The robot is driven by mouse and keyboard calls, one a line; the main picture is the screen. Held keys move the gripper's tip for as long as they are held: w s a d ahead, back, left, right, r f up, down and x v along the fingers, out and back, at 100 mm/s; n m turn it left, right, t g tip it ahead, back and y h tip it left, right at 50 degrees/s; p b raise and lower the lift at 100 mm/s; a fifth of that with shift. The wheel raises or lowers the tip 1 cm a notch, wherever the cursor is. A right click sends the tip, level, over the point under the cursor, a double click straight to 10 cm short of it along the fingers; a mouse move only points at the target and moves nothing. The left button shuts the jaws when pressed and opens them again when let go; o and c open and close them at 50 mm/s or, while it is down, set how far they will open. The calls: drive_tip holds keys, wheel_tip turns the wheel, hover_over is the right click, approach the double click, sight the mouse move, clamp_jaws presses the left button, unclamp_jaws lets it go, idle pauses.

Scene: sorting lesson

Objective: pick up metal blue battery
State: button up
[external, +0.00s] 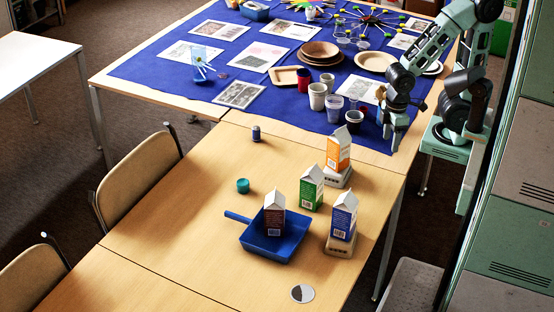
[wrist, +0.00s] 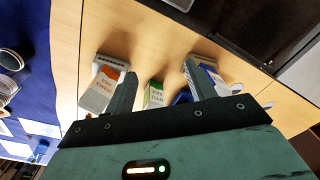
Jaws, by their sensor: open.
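A small dark blue cylinder that looks like the metal blue battery (external: 256,133) stands upright on the bare wooden table, just in front of the blue cloth. I cannot make it out in the wrist view. My gripper (external: 396,143) is at the table's right side, far to the right of the battery. In the wrist view my gripper (wrist: 160,70) has its two fingers spread apart, with nothing held between them. Cartons show beyond the fingers.
Orange (external: 339,151), green (external: 311,188) and blue (external: 344,217) cartons stand on the table's right half. A brown carton (external: 274,214) stands in a blue dustpan (external: 262,246). A teal cup-like item (external: 243,186) is nearer. Cups (external: 334,108) crowd the blue cloth (external: 290,108). Table around the battery is clear.

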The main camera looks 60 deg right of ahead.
drive_tip(key=w+a+r+m+y+b, duration=0.1)
drive_tip(key=w+a+m+y+b, duration=0.1)
drive_tip(key=w+a+m+b, duration=0.3)
drive_tip(key=w+a+r+m+y+b, duration=0.1)
drive_tip(key=w+a+m+y, duration=0.25)
drive_tip(key=w, duration=0.35)
drive_tip(key=w+d+m+t+y+b, duration=0.15)
drive_tip(key=w+m+y+b, duration=0.25)
drive_tip(key=w+m+b, duration=0.95)
wheel_tip(320, 180, up, 2)
drive_tip(key=m+t+y, duration=0.2)
drive_tip(key=m+t, duration=1.1)
drive_tip(key=m, duration=0.1)
hover_over(259, 127)
drive_tip(key=s+d, duration=0.1)
drive_tip(key=d, duration=0.1)
drive_tip(key=shift+n+g, duration=0.3)
drive_tip(key=shift+g, duration=0.15)
drive_tip(key=f, duration=2.8)
drive_tip(key=shift+s+a, duration=0.25)
drive_tip(key=shift+a, duration=0.1)
drive_tip(key=shift+w+a+f, duration=0.1)
drive_tip(key=shift+a+f, duration=0.05)
drive_tip(key=shift+f, duration=0.05)
drive_tip(key=shift+x, duration=2.3)
